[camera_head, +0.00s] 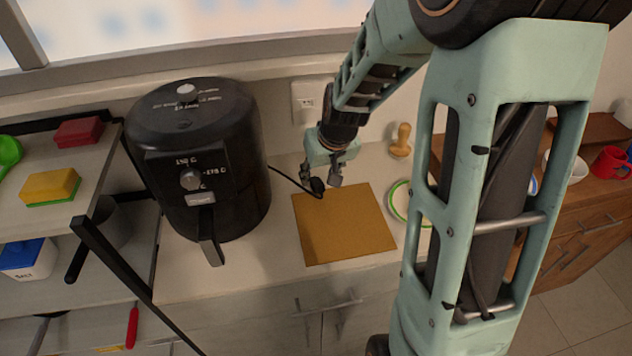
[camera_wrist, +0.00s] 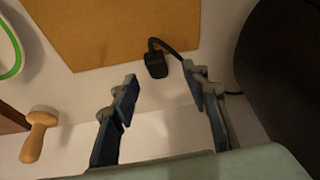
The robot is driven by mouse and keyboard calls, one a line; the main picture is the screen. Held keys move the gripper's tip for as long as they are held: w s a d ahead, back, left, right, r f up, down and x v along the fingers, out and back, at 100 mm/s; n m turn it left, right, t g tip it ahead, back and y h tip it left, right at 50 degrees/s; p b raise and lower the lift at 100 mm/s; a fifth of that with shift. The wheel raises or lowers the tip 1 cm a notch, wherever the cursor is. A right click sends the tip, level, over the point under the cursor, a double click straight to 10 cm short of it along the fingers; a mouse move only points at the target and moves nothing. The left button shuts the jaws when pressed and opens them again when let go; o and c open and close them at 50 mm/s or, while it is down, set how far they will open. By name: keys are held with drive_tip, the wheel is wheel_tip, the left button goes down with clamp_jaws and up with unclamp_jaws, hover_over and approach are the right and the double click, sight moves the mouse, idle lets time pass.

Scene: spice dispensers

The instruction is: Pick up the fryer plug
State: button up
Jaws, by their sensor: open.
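The black fryer plug (camera_head: 317,187) is on the end of a black cord at the back edge of the brown board, right of the black air fryer (camera_head: 198,155). In the wrist view the plug (camera_wrist: 156,65) lies on the pale counter just off the board's edge, with its cord curving to the right. My gripper (camera_head: 327,180) is open and empty above the counter by the plug. In the wrist view my gripper's fingertips (camera_wrist: 160,76) are spread apart, and the plug shows in the gap just beyond them. How high the fingers are above it is hard to tell.
The brown board (camera_head: 345,230) lies flat in front. A wall socket (camera_head: 306,102) is behind. A wooden pestle-like object (camera_head: 401,140) and a green-rimmed plate (camera_head: 398,200) stand to the right. A shelf with sponges (camera_head: 50,186) is at left.

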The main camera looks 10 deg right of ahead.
sight(319, 185)
drive_tip(key=shift+s+d+x, duration=0.15)
drive_tip(key=shift+x, duration=1.1)
drive_tip(key=shift+s+d+x, duration=0.15)
drive_tip(key=shift+x, duration=1.1)
drive_tip(key=shift+f, duration=0.1)
drive_tip(key=shift+c, duration=0.6)
drive_tip(key=c, duration=1)
